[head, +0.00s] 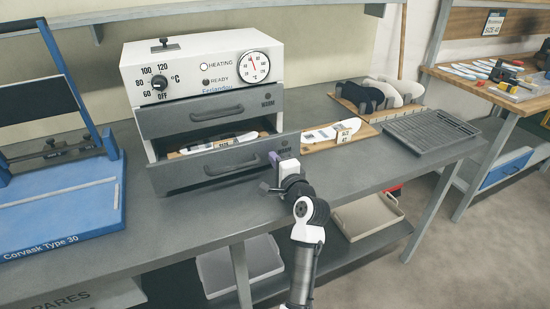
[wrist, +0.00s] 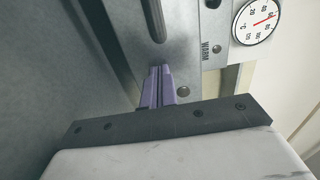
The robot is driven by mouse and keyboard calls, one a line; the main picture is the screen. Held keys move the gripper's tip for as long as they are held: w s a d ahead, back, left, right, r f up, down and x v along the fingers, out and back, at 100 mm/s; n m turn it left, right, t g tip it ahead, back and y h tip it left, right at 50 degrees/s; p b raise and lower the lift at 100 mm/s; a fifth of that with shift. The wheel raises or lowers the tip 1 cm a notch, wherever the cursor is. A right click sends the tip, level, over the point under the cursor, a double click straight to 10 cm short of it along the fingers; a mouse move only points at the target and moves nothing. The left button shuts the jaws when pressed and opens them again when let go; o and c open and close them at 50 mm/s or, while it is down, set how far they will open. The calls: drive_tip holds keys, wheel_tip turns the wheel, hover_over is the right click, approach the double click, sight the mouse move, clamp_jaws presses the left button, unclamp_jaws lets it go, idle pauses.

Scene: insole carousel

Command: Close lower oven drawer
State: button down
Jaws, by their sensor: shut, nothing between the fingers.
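The oven (head: 200,70) is a white box with a temperature dial and a gauge, standing on the grey workbench. Its upper drawer (head: 160,124) is shut. Its lower drawer (head: 190,172) is pulled part way out, and insoles (head: 232,140) with a label show inside it. My gripper (head: 274,158) is at the right end of the lower drawer's front. In the wrist view its purple fingers (wrist: 158,84) are together, with nothing between them, close against a grey drawer front (wrist: 125,45). I cannot tell whether they touch it.
A blue press (head: 60,215) stands on the left of the bench. Right of the oven are a wooden board (head: 350,137) with a label, a rack of insoles (head: 345,103) and a grey ribbed tray (head: 432,135). Grey bins (head: 240,265) sit on the shelf below.

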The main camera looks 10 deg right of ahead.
sight(269, 163)
drive_tip(key=shift+w, duration=0.1)
drive_tip(key=x, duration=0.4)
drive_tip(key=shift+w, duration=0.15)
idle(0.5)
